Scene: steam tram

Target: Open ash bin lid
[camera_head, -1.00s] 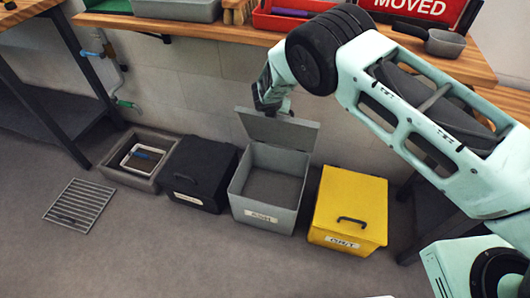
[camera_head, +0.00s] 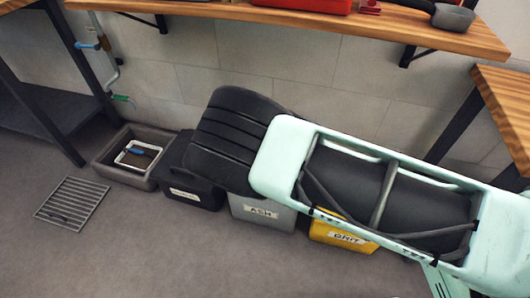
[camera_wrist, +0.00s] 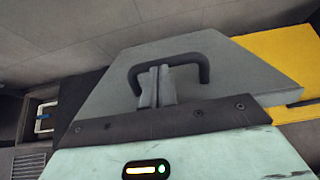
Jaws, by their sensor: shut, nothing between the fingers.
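The grey ash bin (camera_head: 262,212) stands between the black bin and the yellow grit bin. In the head view only its labelled front shows, because my arm covers its top. In the wrist view its grey lid (camera_wrist: 228,72) turns its outer face, with a black loop handle (camera_wrist: 203,62), towards the camera. My gripper (camera_wrist: 155,70) is shut and empty, its fingertips overlapping the space inside the handle loop. I cannot tell whether they touch the handle. The lid's angle cannot be told. My gripper is hidden in the head view.
The black bin (camera_head: 188,190) is close on the left and the yellow grit bin (camera_head: 340,236) on the right. A grey basin (camera_head: 112,163) and a floor grate (camera_head: 72,203) lie further left. A wooden shelf (camera_head: 300,25) runs above. The front floor is clear.

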